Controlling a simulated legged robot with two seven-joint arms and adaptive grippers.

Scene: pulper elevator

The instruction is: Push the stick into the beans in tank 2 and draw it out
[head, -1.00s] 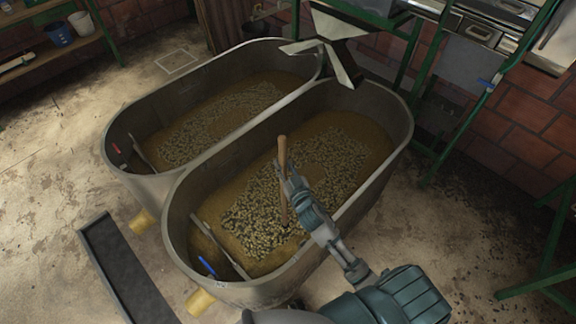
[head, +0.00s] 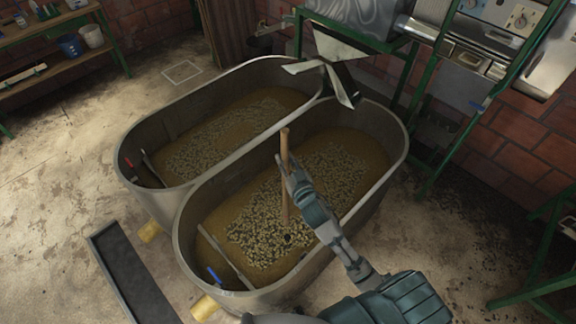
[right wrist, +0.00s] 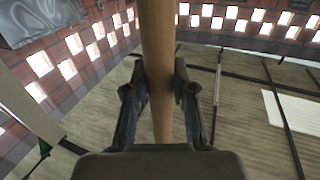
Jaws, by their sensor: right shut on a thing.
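A wooden stick (head: 286,150) stands nearly upright over the near tank (head: 183,240), the one with a blue-handled lever (head: 213,273). My right gripper (head: 291,180) is shut on the stick below its top end. In the right wrist view the stick (right wrist: 158,60) runs between both fingers (right wrist: 160,88). Its lower end is at the bean surface (head: 262,222), beside a small dark spot (head: 287,239). I cannot tell whether the tip is in the beans or just above. My left gripper is not in view.
The far tank (head: 130,130) with beans and a red-handled lever (head: 129,163) stands alongside. A metal chute (head: 335,55) overhangs the tanks' back end. A green-framed machine (head: 425,100) stands at the right by the brick wall. A dark trough (head: 130,272) lies on the floor at left.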

